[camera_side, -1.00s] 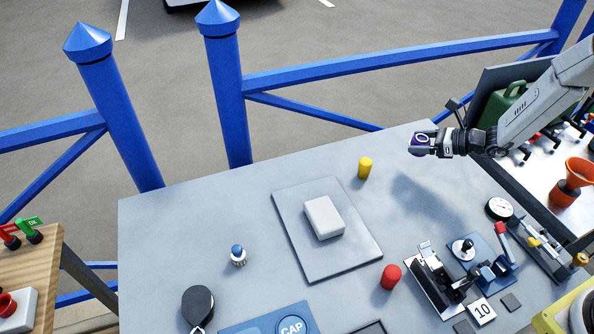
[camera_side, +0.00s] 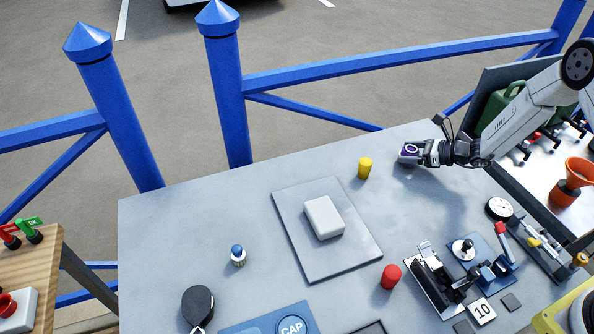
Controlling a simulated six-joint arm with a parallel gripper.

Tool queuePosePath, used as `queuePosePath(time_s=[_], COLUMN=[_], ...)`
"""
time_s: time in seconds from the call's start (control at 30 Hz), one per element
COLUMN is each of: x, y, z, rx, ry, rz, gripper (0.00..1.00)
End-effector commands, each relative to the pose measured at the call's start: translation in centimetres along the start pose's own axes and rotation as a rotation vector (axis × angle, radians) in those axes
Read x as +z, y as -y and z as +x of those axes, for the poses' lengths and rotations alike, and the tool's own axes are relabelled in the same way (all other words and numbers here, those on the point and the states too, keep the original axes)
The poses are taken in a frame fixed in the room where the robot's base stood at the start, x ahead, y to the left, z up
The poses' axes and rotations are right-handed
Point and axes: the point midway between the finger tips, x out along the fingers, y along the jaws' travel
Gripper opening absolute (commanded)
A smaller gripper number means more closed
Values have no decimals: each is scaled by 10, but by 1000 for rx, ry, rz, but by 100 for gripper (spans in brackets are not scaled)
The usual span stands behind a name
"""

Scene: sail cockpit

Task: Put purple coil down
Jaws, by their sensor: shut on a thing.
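The purple coil (camera_side: 408,149) is at the far right part of the grey table (camera_side: 180,230), to the right of a yellow cylinder. My gripper (camera_side: 415,152) reaches in from the right and is shut on the coil. The coil is low, close to the table top. I cannot tell whether it touches the surface. The fingers hide part of the coil.
The yellow cylinder (camera_side: 365,168) stands just left of the coil. A grey plate with a white block (camera_side: 324,217) lies mid-table. A red cylinder (camera_side: 391,277), a lever device (camera_side: 435,280) and a gauge (camera_side: 499,208) are nearer.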

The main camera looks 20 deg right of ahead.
Motion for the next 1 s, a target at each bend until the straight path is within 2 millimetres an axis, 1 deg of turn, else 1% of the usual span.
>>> queuePosePath(time_s=[0.5, 0.53, 0.57, 0.6, 1.0], x=[-6, -6, -6, -6, -3], y=[0, 0, 0, 0, 0], z=[3, 3, 2, 2, 0], rx=[0, 0, 0, 0, 0], ry=[2, 1, 1, 1, 1], rz=[-1, 0, 0, 0, -1], gripper=[13, 88, 98, 100, 100])
